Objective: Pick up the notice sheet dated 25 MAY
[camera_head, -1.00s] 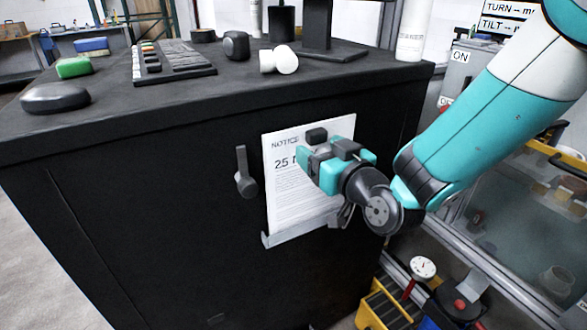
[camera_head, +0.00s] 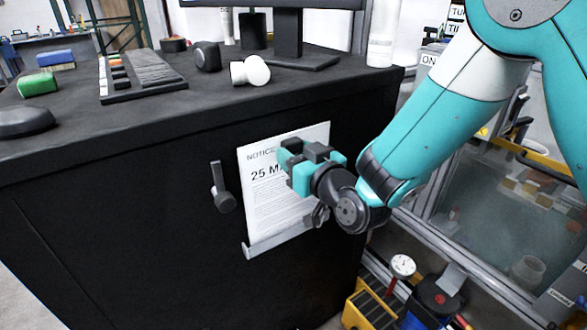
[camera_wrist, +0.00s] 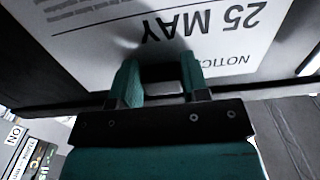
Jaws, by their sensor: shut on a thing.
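The notice sheet (camera_head: 262,215), headed NOTICE and dated 25 MAY, is against the black side panel of the bench, its bottom edge at a grey metal ledge (camera_head: 277,241). In the wrist view the sheet (camera_wrist: 95,25) appears upside down, with its date readable. My gripper (camera_head: 292,150) is at the upper part of the sheet and covers part of the date in the head view. Its teal fingers in the wrist view (camera_wrist: 160,78) are closed around a small dark piece on the sheet's face, probably the black holder seen there earlier. The contact itself is largely hidden.
A dark lever-like handle (camera_head: 221,187) sticks out of the panel left of the sheet. Yellow-cased gear with a gauge (camera_head: 402,266) stands low at the right.

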